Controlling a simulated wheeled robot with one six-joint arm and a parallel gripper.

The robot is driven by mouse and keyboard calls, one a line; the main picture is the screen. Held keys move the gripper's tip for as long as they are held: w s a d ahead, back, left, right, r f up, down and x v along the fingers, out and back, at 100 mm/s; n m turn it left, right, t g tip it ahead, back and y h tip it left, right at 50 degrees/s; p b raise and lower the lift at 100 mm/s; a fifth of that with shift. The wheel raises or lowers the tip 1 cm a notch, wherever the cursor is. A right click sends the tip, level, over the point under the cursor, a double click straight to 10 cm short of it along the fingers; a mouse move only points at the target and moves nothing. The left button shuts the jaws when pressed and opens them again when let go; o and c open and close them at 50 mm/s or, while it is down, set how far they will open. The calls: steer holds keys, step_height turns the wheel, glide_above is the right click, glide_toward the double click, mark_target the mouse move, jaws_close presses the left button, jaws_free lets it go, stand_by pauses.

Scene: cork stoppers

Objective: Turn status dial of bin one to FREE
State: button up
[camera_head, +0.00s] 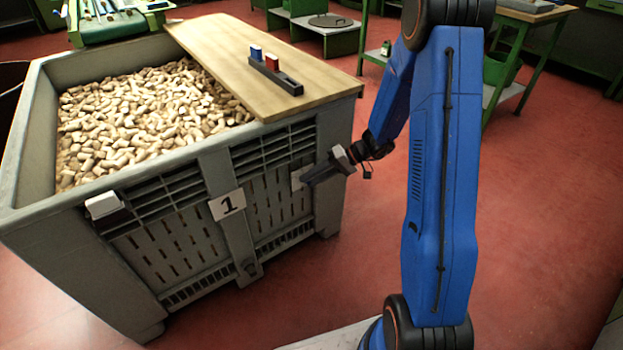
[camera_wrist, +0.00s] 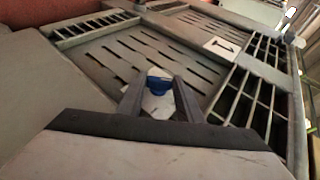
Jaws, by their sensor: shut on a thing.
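Bin one is a large grey bin (camera_head: 213,165) filled with corks, with a white "1" label (camera_head: 227,204) on its front. The label also shows in the wrist view (camera_wrist: 221,47). The status dial is a small blue knob (camera_wrist: 158,86) on a pale plate (camera_wrist: 155,104) on the bin's front. My gripper (camera_head: 307,182) is at the right end of that front, over the plate (camera_head: 297,178). In the wrist view my gripper's fingers (camera_wrist: 158,90) are shut on the blue knob, one on each side. The dial's markings cannot be read, and the head view hides the knob.
A wooden board (camera_head: 235,60) covers the bin's right part and carries a dark holder (camera_head: 277,76) with a blue and a red block. A white box (camera_head: 104,205) sits at the bin's front left. Green benches (camera_head: 520,60) stand behind. The red floor on the right is clear.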

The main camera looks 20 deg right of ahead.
steer(key=y, duration=0.2)
steer(key=f+m+y, duration=0.1)
steer(key=y, duration=0.1)
steer(key=m+y, duration=0.1)
steer(key=y, duration=0.1)
steer(key=shift+w+d+f+y, duration=0.1)
steer(key=shift+d+f+y, duration=0.1)
steer(key=shift+d+y, duration=0.1)
stand_by(0.5)
steer(key=o, duration=1.1)
steer(key=d, duration=0.5)
steer(key=s+d, duration=0.1)
steer(key=d, duration=1.1)
steer(key=shift+s+d, duration=0.15)
steer(key=shift+s, duration=0.05)
